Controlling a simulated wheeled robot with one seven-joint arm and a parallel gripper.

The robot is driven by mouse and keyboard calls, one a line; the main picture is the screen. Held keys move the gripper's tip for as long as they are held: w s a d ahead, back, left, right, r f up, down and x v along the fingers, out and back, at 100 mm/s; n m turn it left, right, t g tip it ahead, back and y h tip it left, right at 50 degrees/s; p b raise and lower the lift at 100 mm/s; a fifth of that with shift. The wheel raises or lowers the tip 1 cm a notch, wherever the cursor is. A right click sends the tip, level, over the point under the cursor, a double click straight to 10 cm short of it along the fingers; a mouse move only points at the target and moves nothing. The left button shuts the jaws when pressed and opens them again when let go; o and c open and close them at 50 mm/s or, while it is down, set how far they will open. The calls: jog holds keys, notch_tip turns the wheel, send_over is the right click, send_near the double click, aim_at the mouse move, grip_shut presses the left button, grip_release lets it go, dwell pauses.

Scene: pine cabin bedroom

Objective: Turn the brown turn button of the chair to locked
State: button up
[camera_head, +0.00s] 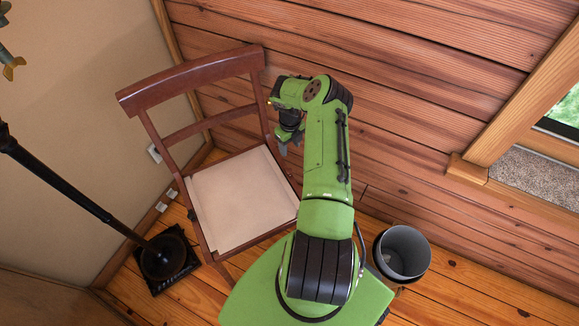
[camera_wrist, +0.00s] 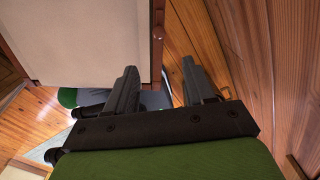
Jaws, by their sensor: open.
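The brown wooden chair (camera_head: 190,76) with a pale seat (camera_head: 240,199) stands at the left of the head view. In the wrist view, its seat (camera_wrist: 85,40) fills the upper left. A small reddish-brown piece (camera_wrist: 158,33), which looks like the turn button, sits on the seat's side rail; its exact angle is hard to tell. In the head view I cannot make it out. My gripper (camera_head: 283,145) is over the seat's right rear side. In the wrist view my gripper (camera_wrist: 160,66) is open and empty, its fingertips apart from the small piece, which lies beyond the gap between them.
A black lamp stand (camera_head: 75,185) with a square base is left of the chair. A grey bin (camera_head: 403,252) stands at the right on the plank floor (camera_head: 470,285). The plank wall (camera_head: 420,110) is close behind the chair; a window (camera_head: 565,115) is at the right.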

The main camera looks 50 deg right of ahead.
aim_at(289, 170)
notch_tip(289, 170, down, 15)
jog(key=b, duration=0.5)
jog(key=shift+f+b, duration=0.2)
jog(key=shift+b, duration=0.2)
grip_shut()
